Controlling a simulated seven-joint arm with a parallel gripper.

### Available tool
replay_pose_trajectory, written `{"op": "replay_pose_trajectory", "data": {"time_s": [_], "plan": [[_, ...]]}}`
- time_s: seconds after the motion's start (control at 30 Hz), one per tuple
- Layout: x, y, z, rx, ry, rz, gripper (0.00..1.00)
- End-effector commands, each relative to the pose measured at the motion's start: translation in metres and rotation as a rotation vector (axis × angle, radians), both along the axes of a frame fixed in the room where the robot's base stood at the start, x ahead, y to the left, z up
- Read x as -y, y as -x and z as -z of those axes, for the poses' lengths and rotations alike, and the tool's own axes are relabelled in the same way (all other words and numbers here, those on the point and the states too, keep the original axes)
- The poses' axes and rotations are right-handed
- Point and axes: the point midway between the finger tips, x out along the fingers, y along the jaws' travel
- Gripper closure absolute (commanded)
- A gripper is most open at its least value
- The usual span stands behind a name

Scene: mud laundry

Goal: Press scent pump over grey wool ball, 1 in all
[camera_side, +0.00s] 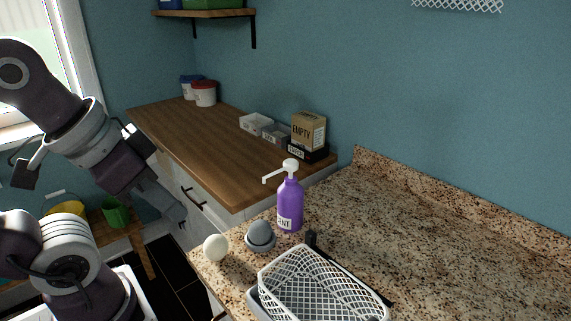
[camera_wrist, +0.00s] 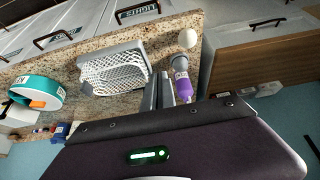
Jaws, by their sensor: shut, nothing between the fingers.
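The scent pump is a purple bottle (camera_side: 289,205) with a white pump head (camera_side: 290,165), standing upright on the granite counter. Its spout points left in the side view. The grey wool ball (camera_side: 260,231) sits in a small grey holder (camera_side: 260,247) in front and left of the bottle. A white ball (camera_side: 215,247) lies left of it. The wrist view also shows the purple bottle (camera_wrist: 182,84) and white ball (camera_wrist: 187,39); the pump head is hidden there. My gripper (camera_side: 178,214) is shut and empty, left of the counter and apart from the bottle.
A white mesh basket (camera_side: 315,285) stands right of the grey ball, with a dark bar (camera_side: 345,268) behind it. A wooden counter (camera_side: 190,140) holds small trays and an "EMPTY" box (camera_side: 308,131). A teal round container (camera_wrist: 36,90) shows in the wrist view.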

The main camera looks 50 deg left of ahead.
Motion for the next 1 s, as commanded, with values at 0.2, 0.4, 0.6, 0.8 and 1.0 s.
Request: {"op": "replay_pose_trajectory", "data": {"time_s": [0.2,0.4,0.6,0.8,1.0], "plan": [[0.0,-0.002,-0.001,0.002,0.002,-0.007,1.0],[-0.011,-0.055,-0.025,0.059,0.073,-0.189,1.0],[-0.031,-0.15,-0.054,0.174,0.213,-0.482,1.0],[-0.049,-0.234,-0.064,0.281,0.355,-0.709,1.0],[-0.058,-0.274,-0.066,0.337,0.438,-0.815,1.0]]}}
